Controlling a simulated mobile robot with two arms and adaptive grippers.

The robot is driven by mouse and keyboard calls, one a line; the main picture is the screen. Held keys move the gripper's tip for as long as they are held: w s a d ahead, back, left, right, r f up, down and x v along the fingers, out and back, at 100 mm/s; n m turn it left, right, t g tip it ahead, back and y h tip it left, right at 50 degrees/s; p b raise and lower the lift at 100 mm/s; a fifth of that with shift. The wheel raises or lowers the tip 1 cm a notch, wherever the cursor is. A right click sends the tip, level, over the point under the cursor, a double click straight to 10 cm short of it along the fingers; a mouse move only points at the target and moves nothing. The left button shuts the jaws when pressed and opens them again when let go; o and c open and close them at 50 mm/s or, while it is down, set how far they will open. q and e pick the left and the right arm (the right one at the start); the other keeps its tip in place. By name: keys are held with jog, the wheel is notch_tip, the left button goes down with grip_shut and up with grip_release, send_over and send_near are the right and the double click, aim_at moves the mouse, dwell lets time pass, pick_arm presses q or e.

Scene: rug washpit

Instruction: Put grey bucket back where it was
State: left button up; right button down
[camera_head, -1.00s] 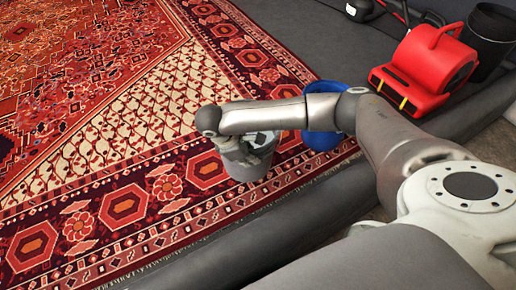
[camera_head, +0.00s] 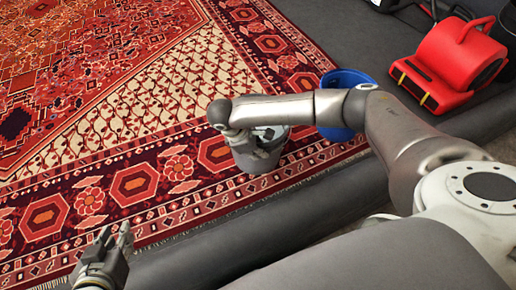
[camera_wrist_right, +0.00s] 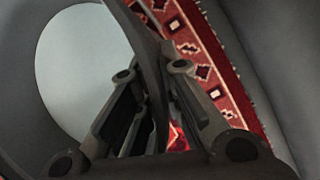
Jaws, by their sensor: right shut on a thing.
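The grey bucket (camera_head: 268,162) is upright over the patterned border of the red rug, near the rug's fringed front edge. I cannot tell whether its base touches the rug. My right gripper (camera_head: 245,140) reaches in from the right and is shut on the bucket's rim. In the right wrist view the fingers (camera_wrist_right: 158,95) straddle the bucket's wall, with the pale round bottom (camera_wrist_right: 85,70) inside to the left. My left gripper (camera_head: 114,238) is open and empty above the rug's front edge at lower left, well apart from the bucket.
A blue bucket (camera_head: 343,84) stands just behind and right of the grey bucket, partly hidden by my right arm. A red blower (camera_head: 450,65) is at upper right. The red rug (camera_head: 90,90) is clear to the left. A dark raised edge (camera_head: 230,235) runs along the front.

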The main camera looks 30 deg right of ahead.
jog(key=shift+w+r, duration=0.15)
jog(key=shift+w, duration=0.15)
pick_arm(q)
jog(key=shift+w+d+r, duration=0.1)
jog(key=shift+w+r, duration=0.2)
jog(key=shift+r, duration=0.05)
pick_arm(e)
jog(key=c, duration=1.8)
grip_release()
jog(key=shift+s+f, duration=0.3)
jog(key=shift+s, duration=0.1)
jog(key=shift+c, duration=0.2)
jog(key=shift+o, duration=1.4)
jog(key=shift+a, duration=0.1)
pick_arm(q)
jog(key=shift+s, duration=0.1)
